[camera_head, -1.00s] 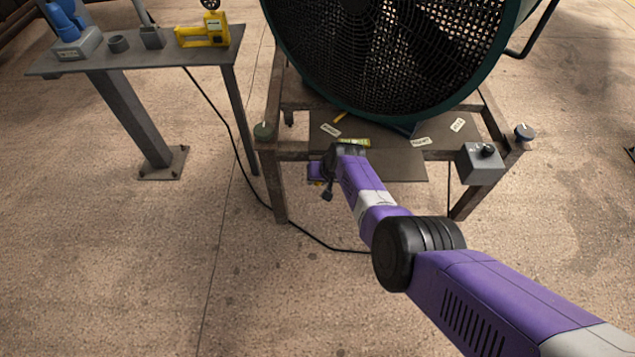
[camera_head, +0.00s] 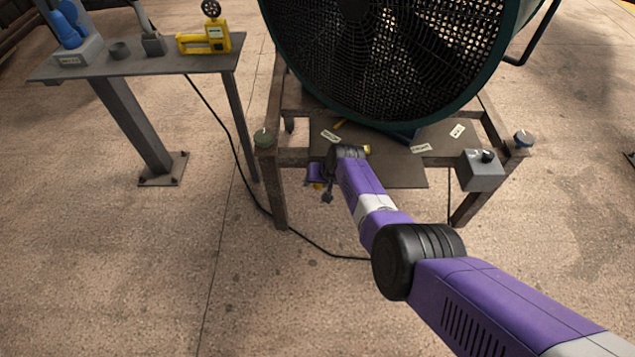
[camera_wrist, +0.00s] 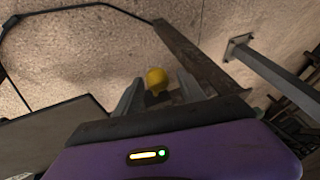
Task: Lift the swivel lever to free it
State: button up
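A yellow rounded knob (camera_wrist: 157,78), which may be the end of the swivel lever, shows between my gripper's fingers (camera_wrist: 160,86) in the wrist view. The two grey fingers stand apart, with a gap on each side of the knob. How deep it sits between them is unclear. In the head view my purple gripper (camera_head: 314,173) is small and partly hidden by my wrist, at the front left of the fan stand. A small yellow spot (camera_head: 318,186) shows just below it. The rest of the lever is hidden.
A large fan (camera_head: 385,50) stands on a rusty metal frame (camera_head: 280,190). A grey control box (camera_head: 482,170) is at the frame's front right. A side table (camera_head: 130,64) with several tools is at the left. A black cable (camera_head: 300,235) crosses the floor.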

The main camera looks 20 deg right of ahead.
jog(key=shift+s, duration=0.1)
jog(key=p+v, duration=0.4)
jog(key=v, duration=0.3)
jog(key=shift+r+p, duration=0.35)
dwell(0.4)
